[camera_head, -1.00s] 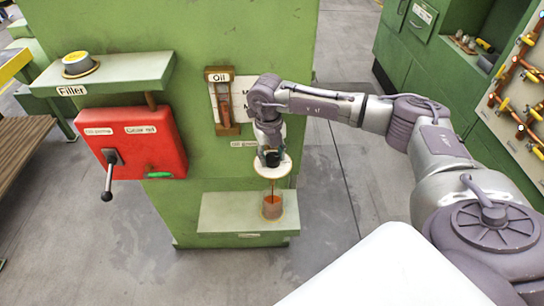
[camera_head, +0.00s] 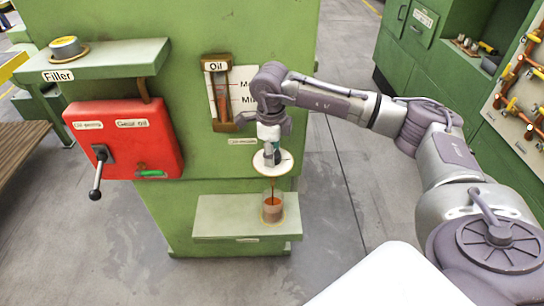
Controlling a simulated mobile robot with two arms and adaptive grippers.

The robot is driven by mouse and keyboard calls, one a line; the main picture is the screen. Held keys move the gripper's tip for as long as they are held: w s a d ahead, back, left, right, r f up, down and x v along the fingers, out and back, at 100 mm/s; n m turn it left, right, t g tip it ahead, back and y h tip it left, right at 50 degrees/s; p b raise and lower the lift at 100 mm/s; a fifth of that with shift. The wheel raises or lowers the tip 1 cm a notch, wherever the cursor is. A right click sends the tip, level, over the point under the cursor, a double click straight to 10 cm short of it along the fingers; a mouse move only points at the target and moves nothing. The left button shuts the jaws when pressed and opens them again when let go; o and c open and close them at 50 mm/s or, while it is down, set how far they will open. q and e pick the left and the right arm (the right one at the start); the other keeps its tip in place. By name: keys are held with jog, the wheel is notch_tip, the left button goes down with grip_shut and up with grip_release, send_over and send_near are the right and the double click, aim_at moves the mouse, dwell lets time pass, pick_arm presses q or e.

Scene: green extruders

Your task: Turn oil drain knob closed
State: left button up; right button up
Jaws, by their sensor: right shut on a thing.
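The oil drain knob shows as a pale round disc (camera_head: 285,164) low on the green extruder's front. My right gripper (camera_head: 270,154) reaches down to it from above and is shut on it. The fingers hide the middle of the knob. A thin stream of brown oil (camera_head: 272,184) runs from below the knob into a clear beaker (camera_head: 273,210), which holds brown oil. The beaker stands on a green shelf (camera_head: 225,220). My left gripper is not in view.
An oil gauge (camera_head: 218,95) is fixed above and left of the gripper. A red box (camera_head: 130,150) with a black lever (camera_head: 97,178) juts out at left, below the filler shelf (camera_head: 110,62). Open floor (camera_head: 345,190) lies right of the extruder.

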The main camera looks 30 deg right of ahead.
jog(key=n+b, duration=0.2)
jog(key=n, duration=0.3)
jog(key=shift+n+b, duration=0.3)
dwell(0.4)
jog(key=o, duration=1.1)
jog(key=shift+o, duration=0.2)
jog(key=shift+r, duration=0.2)
notch_tip(320, 180, up, 12)
jog(key=shift+s+f, duration=0.15)
jog(key=shift+s, duration=0.25)
jog(key=shift+a+f, duration=0.1)
jog(key=shift+a, duration=0.05)
